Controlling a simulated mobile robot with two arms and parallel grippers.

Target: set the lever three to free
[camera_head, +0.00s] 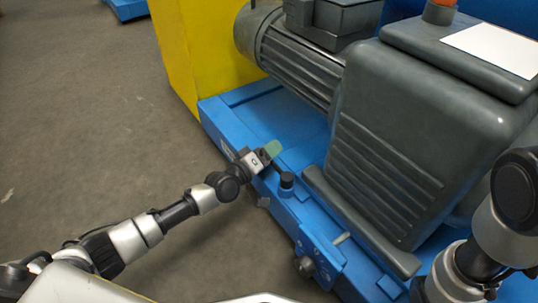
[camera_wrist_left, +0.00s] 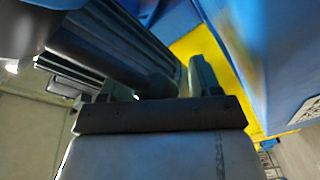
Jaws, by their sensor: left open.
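A blue machine base (camera_head: 225,128) carries small controls along its front edge. A black round knob (camera_head: 287,180) stands on that edge, with a light grey lever (camera_head: 342,238) and a dark knob (camera_head: 305,265) farther toward the lower right. I cannot tell which control is lever three or read its setting. My left gripper (camera_head: 271,150) is over the base's edge, a little beyond the black knob and apart from it. In the left wrist view its two fingers (camera_wrist_left: 152,84) stand apart with nothing between them. My right gripper is out of the picture.
A ribbed dark motor (camera_head: 290,55) and a large dark grey housing (camera_head: 400,130) stand behind the controls. A yellow block (camera_head: 205,50) rises at the back left. The grey floor (camera_head: 80,110) on the left is clear. My right arm is at the lower right.

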